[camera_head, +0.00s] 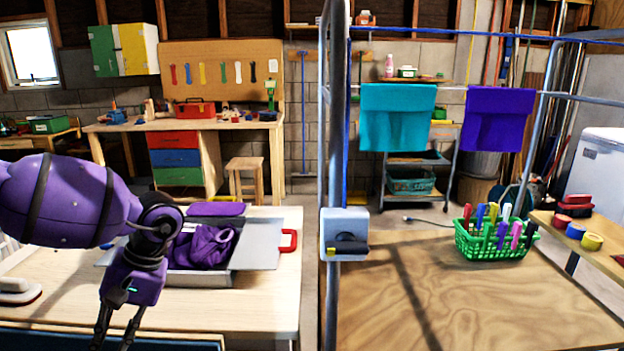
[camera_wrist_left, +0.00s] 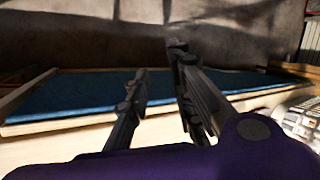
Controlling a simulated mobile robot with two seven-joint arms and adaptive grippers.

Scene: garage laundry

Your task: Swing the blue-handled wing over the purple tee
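The purple tee (camera_head: 203,247) lies bunched on a grey folding board on the pale wooden table at the left of the head view. The board's right wing (camera_head: 256,246) lies out flat and has a red handle (camera_head: 289,240). Its left side is mostly hidden behind my left arm, and I cannot make out the blue handle clearly. My left gripper (camera_head: 112,343) points down in front of the board's left end, clear of the tee. In the left wrist view its two fingers (camera_wrist_left: 160,62) are apart with nothing between them. My right gripper is not in view.
An iron (camera_head: 17,288) stands at the table's left edge. A metal post (camera_head: 333,180) rises right of the table. Beyond it, a plywood top (camera_head: 460,300) holds a green basket (camera_head: 495,240) of pegs. Teal (camera_head: 397,115) and purple (camera_head: 497,118) cloths hang behind.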

